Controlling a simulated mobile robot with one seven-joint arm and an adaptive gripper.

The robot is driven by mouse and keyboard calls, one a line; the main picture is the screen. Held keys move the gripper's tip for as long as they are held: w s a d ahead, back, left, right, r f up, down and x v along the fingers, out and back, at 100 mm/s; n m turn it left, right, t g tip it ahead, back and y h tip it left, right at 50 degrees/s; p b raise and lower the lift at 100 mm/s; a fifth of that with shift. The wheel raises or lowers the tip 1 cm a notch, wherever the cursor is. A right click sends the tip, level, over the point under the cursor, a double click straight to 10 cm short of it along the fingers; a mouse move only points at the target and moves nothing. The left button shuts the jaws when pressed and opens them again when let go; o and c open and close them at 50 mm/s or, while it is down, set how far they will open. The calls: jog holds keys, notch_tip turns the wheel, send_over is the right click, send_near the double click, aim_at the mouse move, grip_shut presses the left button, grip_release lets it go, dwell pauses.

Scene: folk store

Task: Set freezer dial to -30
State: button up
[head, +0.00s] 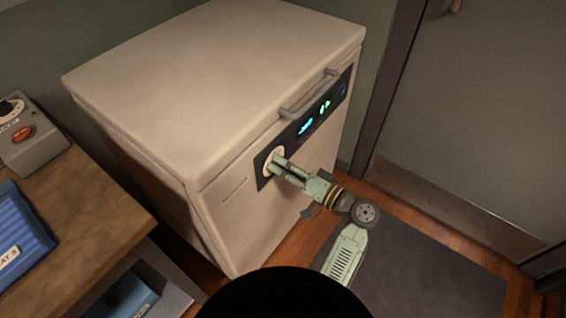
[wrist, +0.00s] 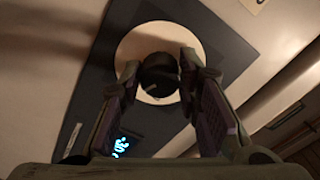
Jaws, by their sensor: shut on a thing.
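The freezer (head: 215,85) is a cream chest with a dark control panel (head: 313,122) on its front. Its dial has a pale round plate (head: 267,161) at the left end of that panel. My gripper (head: 281,161) reaches the dial from the front. In the wrist view, the fingers of my gripper (wrist: 160,78) are on either side of the knob and shut on it. The dial's numbers cannot be read.
A lit cyan display (head: 306,126) and green lights (head: 325,107) are on the panel, below a grey handle (head: 309,94). A wooden table (head: 85,205) with a blue tray (head: 22,235) stands at left. A grey door (head: 480,130) is at right. A dark mat (head: 430,265) lies on the floor.

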jog(key=shift+m, duration=0.4)
jog(key=o, duration=1.1)
jog(key=shift+o, duration=0.2)
jog(key=v, duration=1.2)
